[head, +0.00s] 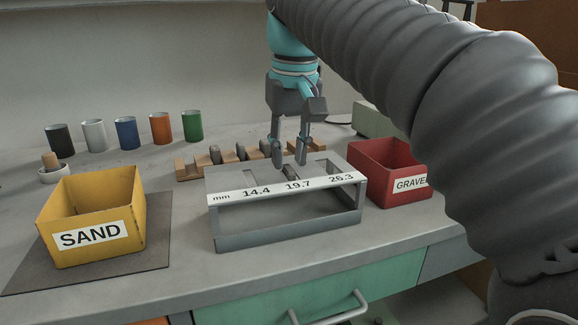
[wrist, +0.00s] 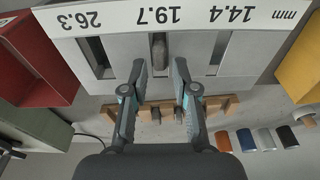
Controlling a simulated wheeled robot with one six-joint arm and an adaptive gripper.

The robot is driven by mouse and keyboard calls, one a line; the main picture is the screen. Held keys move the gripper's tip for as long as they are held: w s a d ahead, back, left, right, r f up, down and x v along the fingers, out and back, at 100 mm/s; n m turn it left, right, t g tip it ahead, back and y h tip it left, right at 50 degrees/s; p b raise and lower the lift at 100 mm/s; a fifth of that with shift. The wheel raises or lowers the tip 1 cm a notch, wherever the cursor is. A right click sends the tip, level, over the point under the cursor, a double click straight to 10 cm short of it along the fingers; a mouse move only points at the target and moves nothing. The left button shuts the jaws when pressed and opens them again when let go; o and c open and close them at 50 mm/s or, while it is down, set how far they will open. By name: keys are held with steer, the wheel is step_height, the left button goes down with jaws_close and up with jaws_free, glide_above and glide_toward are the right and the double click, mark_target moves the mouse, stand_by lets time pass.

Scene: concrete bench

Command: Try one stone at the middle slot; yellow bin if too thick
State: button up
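The grey gauge (head: 222,240) has three slots in its top, marked 14.4, 19.7 and 26.3 mm. A grey stone (head: 290,173) is at the middle slot, 19.7; in the wrist view the stone (wrist: 159,50) stands on edge, lengthwise along the slot. How deep it sits I cannot tell. My gripper (head: 289,162) is just above it, pointing down. In the wrist view its fingertips (wrist: 159,68) are apart on either side of the stone, with gaps between. The yellow bin (head: 90,205), labelled SAND, stands left of the gauge and looks empty.
A wooden rack (head: 188,171) holding several stones is behind the gauge. A red bin (head: 385,170), labelled GRAVEL, is close on the right. Several coloured cups (head: 126,133) stand at the back left. The yellow bin is on a dark mat (head: 155,250).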

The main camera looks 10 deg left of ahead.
steer(key=shift+o, duration=0.4)
step_height(320, 180, up, 7)
steer(key=s, duration=0.1)
steer(key=shift+d+r, duration=0.2)
steer(key=shift+d, duration=0.1)
stand_by(0.6)
steer(key=shift+m+t, duration=0.4)
steer(key=shift+m, duration=0.3)
steer(key=d+f, duration=0.1)
steer(key=d, duration=0.1)
steer(key=d+f, duration=0.1)
steer(key=d, duration=0.2)
steer(key=d+f, duration=0.1)
steer(key=d, duration=0.2)
steer(key=shift+s+f, duration=0.1)
steer(key=shift+f, duration=0.2)
steer(key=s+d+f+m+t, duration=0.1)
steer(key=s+d+f, duration=0.3)
steer(key=f, duration=0.5)
steer(key=s+d+f+m+t, duration=0.1)
steer(key=s+d+f+m, duration=0.1)
steer(key=s+d+f, duration=0.3)
steer(key=s+d+f+m+t+h, duration=0.1)
steer(key=s+d+f, duration=0.3)
steer(key=d+f, duration=0.5)
step_height(320, 180, down, 4)
steer(key=shift+s+d+f+m, duration=0.25)
steer(key=shift+s+d+m, duration=0.1)
steer(key=shift+s+m, duration=0.05)
